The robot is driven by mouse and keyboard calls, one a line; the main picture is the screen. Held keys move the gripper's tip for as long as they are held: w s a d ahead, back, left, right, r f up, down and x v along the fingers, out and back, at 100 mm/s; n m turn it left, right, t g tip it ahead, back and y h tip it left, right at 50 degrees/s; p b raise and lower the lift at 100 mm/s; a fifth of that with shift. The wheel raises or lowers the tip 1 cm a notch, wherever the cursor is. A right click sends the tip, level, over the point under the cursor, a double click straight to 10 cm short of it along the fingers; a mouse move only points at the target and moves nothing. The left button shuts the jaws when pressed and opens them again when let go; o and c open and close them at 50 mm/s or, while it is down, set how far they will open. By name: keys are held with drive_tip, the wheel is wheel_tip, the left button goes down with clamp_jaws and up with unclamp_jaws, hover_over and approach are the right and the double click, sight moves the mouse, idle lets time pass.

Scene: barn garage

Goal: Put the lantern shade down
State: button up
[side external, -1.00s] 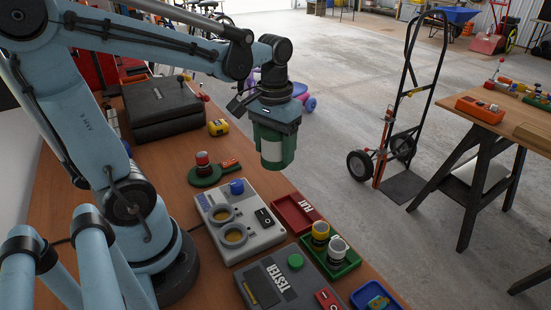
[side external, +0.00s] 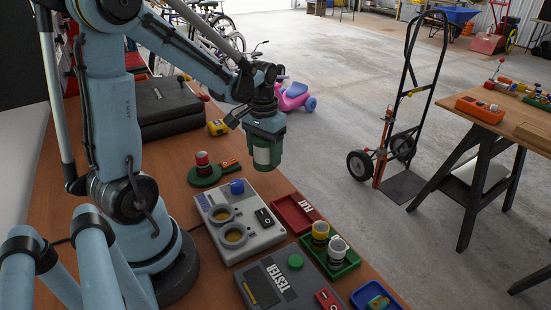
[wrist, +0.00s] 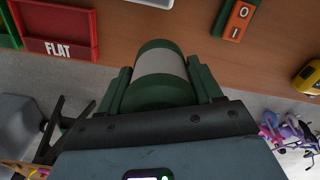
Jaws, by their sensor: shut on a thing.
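The lantern shade appears to be the pale cylinder with green ends in my gripper, in the side view (side external: 262,156) and in the wrist view (wrist: 161,68). My gripper (side external: 267,160) is shut on it, with green fingers on both sides of it in the wrist view (wrist: 162,88). It hangs in the air above the bench's far-right edge, clear of the bench top. The fingers hide part of its sides.
The wooden bench (side external: 150,205) holds a grey box with two round wells (side external: 250,238), a red FLAT tray (side external: 291,209), a green tray with two small cylinders (side external: 348,267), a TESTER box (side external: 260,270), a green round-based piece (side external: 203,183) and a yellow tape measure (side external: 218,128).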

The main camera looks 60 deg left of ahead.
drive_tip(key=shift+a+f, duration=0.1)
drive_tip(key=shift+f, duration=1.95)
drive_tip(key=shift+f, duration=0.1)
drive_tip(key=o, duration=1.1)
wheel_tip(320, 180, up, 12)
drive_tip(key=shift+r, duration=0.1)
drive_tip(key=shift+d, duration=0.3)
drive_tip(key=s+d+m+t, duration=0.2)
drive_tip(key=d+m+t, duration=0.2)
drive_tip(key=d, duration=0.9)
drive_tip(key=shift+d+m+t, duration=0.25)
drive_tip(key=shift+m+t, duration=0.05)
drive_tip(key=shift+t, duration=1.3)
